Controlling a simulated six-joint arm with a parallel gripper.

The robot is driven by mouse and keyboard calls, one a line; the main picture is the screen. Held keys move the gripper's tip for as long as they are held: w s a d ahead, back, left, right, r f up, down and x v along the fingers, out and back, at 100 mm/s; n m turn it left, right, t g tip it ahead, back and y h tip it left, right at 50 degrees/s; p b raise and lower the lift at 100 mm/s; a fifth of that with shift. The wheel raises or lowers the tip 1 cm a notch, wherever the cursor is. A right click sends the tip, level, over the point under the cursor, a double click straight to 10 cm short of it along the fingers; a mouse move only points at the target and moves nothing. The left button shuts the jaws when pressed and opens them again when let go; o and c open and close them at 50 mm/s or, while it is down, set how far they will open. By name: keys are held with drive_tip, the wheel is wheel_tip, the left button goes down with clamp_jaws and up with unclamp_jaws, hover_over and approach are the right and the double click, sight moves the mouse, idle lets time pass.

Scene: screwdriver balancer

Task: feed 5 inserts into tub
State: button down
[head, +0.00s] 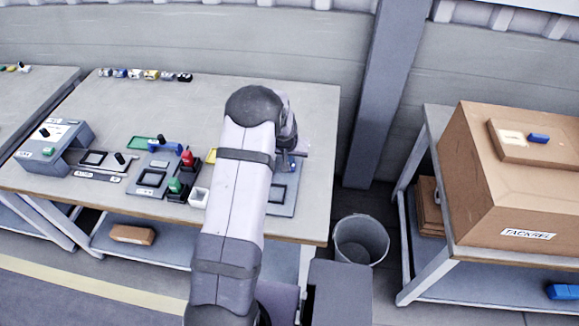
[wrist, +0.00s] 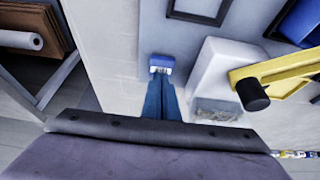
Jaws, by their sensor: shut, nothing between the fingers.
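My gripper (wrist: 161,82) shows in the wrist view as narrow blue fingers, shut and empty. Their tips are by a small blue block with a pale face (wrist: 161,63) on the table; I cannot tell whether they touch. A white tub-like container (wrist: 222,65) lies just right of the fingers, with a small greyish heap (wrist: 216,110) at its near end; I cannot make out single inserts. In the head view my arm covers the middle of the table and hides most of the gripper. A small white open box (head: 199,197) stands left of my arm.
A yellow arm with a black knob (wrist: 252,95) reaches over the white container's right side. Fixtures with red and green knobs (head: 175,187) stand left of my arm. A grey bucket (head: 361,240) is on the floor right of the table.

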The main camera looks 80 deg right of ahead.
drive_tip(key=shift+f+b, duration=0.3)
drive_tip(key=shift+f, duration=0.15)
drive_tip(key=shift+r, duration=0.2)
idle(0.4)
wheel_tip(320, 180, up, 7)
drive_tip(key=p, duration=0.4)
drive_tip(key=shift+f, duration=0.15)
idle(0.3)
wheel_tip(320, 180, up, 6)
drive_tip(key=p, duration=0.4)
idle(0.3)
idle(0.4)
drive_tip(key=shift+f+b, duration=1.15)
drive_tip(key=shift+f, duration=1.5)
drive_tip(key=shift+f, duration=0.1)
